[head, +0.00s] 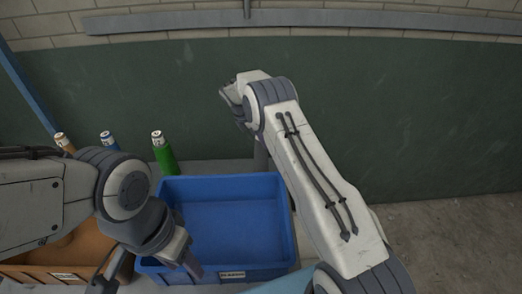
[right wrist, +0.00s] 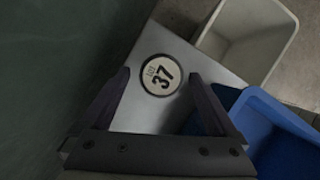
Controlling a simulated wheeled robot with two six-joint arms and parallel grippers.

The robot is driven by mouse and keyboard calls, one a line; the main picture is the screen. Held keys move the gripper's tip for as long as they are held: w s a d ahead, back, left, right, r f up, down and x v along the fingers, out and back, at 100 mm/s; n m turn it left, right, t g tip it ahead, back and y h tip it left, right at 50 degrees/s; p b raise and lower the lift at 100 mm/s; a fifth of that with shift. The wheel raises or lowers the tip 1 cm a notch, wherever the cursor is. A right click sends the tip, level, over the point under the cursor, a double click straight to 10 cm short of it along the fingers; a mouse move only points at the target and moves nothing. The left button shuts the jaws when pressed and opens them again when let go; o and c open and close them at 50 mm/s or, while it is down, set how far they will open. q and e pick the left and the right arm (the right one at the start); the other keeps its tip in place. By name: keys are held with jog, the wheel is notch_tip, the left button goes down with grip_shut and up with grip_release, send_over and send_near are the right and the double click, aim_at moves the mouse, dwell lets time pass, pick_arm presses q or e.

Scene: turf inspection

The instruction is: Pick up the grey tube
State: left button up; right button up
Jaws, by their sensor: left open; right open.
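A grey tube (head: 260,155) appears to stand upright on the grey table behind the blue bin, partly hidden by my right arm. In the right wrist view, a round pale disc marked 37 with a dark rim, which looks like the top of the tube (right wrist: 161,75), lies between the open fingers of my right gripper (right wrist: 160,77). No contact shows, and the height gap cannot be told. In the head view the right gripper is mostly hidden behind its own arm. My left gripper (head: 148,268) is open and empty, low over the blue bin's front left corner.
A blue bin (head: 283,230) stands at the front middle, with an orange-brown bin (head: 25,272) to its left. Green (head: 165,158), blue (head: 109,142) and brown (head: 65,144) tubes stand behind. A whitish bin (right wrist: 270,35) shows in the right wrist view. A dark green wall (head: 400,110) is behind.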

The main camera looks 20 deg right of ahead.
aim_at(261, 152)
jog(key=shift+x, duration=1.5)
grip_shut()
pick_arm(q)
jog(key=shift+r, duration=0.55)
pick_arm(e)
jog(key=shift+r, duration=0.1)
